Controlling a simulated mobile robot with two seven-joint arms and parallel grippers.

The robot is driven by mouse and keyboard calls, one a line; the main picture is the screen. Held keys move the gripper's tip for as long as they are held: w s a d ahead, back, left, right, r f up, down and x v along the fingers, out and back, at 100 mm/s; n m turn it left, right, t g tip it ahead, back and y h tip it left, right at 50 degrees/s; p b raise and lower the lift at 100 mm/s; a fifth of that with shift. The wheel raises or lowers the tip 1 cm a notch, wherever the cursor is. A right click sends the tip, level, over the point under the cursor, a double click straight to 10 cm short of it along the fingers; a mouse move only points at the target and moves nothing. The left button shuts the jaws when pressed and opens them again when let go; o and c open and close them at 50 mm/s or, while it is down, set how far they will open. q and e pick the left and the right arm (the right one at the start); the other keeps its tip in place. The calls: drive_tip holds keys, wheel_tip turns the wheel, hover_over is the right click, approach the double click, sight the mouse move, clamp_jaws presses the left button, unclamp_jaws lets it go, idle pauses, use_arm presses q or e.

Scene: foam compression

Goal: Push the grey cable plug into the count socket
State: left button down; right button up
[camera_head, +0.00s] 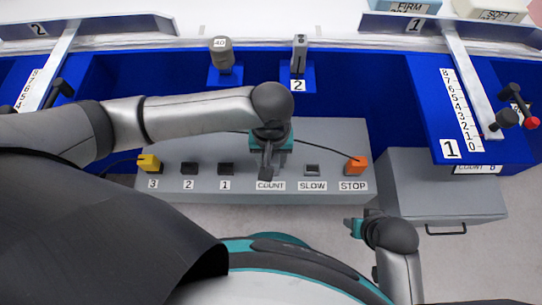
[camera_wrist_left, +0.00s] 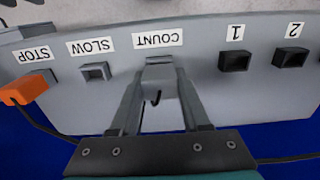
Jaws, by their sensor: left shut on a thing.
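My left gripper (camera_head: 266,172) is over the front of the grey panel, just above the COUNT label (camera_head: 270,186). In the left wrist view my left gripper (camera_wrist_left: 157,85) is shut on the grey cable plug (camera_wrist_left: 160,76), with a short dark cable end curling below it. The plug lies in line with the COUNT label (camera_wrist_left: 158,37), right at the count socket's place. The plug and fingers hide the socket, so I cannot tell how deep the plug sits. My right gripper (camera_head: 353,227) is in front of the panel, away from the sockets; its fingers are too small to read.
The panel (camera_head: 330,135) has a SLOW socket (camera_head: 312,170), an orange STOP plug (camera_head: 356,165), dark sockets 1 (camera_head: 226,169) and 2 (camera_head: 189,169), and a yellow plug (camera_head: 149,163) at 3. A grey drawer box (camera_head: 440,190) stands at the right. Blue stands are behind.

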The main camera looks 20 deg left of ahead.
use_arm(q)
drive_tip(key=shift+f, duration=0.55)
drive_tip(key=shift+c, duration=1.5)
unclamp_jaws()
